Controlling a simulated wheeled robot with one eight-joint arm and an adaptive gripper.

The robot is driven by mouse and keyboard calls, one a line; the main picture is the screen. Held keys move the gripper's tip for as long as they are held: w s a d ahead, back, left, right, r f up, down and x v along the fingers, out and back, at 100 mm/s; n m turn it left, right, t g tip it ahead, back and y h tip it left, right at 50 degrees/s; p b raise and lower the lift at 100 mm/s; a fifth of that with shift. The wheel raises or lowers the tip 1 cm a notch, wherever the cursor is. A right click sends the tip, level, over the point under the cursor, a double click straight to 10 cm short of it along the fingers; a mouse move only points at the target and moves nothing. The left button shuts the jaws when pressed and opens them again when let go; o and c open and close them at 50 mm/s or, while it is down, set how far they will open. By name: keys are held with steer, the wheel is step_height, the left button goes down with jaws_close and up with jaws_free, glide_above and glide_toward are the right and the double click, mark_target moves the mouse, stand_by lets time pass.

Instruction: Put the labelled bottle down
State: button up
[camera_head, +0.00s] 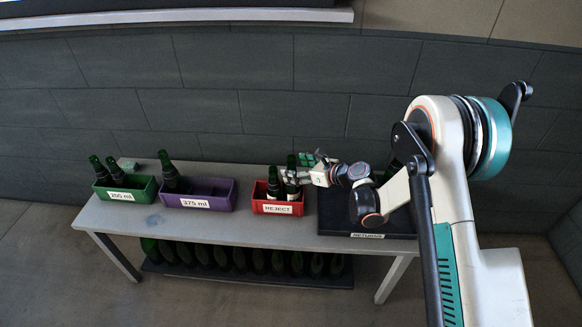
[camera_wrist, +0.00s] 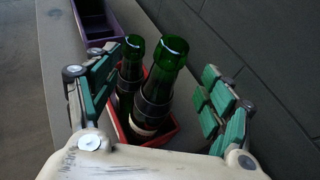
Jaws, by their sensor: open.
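Two dark green bottles stand in the red REJECT bin (camera_head: 258,208). The nearer bottle (camera_wrist: 158,90) rises between the fingers of my gripper (camera_wrist: 160,97) in the wrist view, with a gap on each side. A dark band and a pale label edge show low on it. The other bottle (camera_head: 273,184) stands just beside it, to the left in both views. My gripper (camera_head: 300,168) is open over the right end of the bin. In the head view its fingers partly hide the nearer bottle. Both bottles look upright; their bases are hidden by the bin walls.
A purple 375 ml bin (camera_head: 215,201) holds one bottle. A green 200 ml bin (camera_head: 143,191) holds two bottles. A black RETURNS tray (camera_head: 345,222) lies at the right, partly behind my arm. A wall runs close behind.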

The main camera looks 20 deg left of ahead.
steer(key=p+v, duration=0.2)
steer(key=v, duration=0.7)
steer(key=shift+r, duration=0.15)
steer(key=s+d+r+n+t+h, duration=0.1)
steer(key=s+d+r+n+h, duration=0.3)
steer(key=d+r, duration=0.5)
steer(key=s+d+r+n+t+h, duration=0.1)
steer(key=s+d+r+n+h, duration=0.1)
steer(key=s+d+r+n, duration=0.65)
steer(key=s+d+r+n+h, duration=0.3)
steer(key=s+d+n, duration=0.1)
steer(key=s+d, duration=0.4)
steer(key=s+d+r+n+h, duration=0.3)
steer(key=s+d+n, duration=0.2)
steer(key=s, duration=0.5)
steer(key=d, duration=0.2)
steer(key=shift+s+d+t+h, duration=0.3)
steer(key=shift+s+d+h, duration=0.05)
steer(key=shift+d+h, duration=0.05)
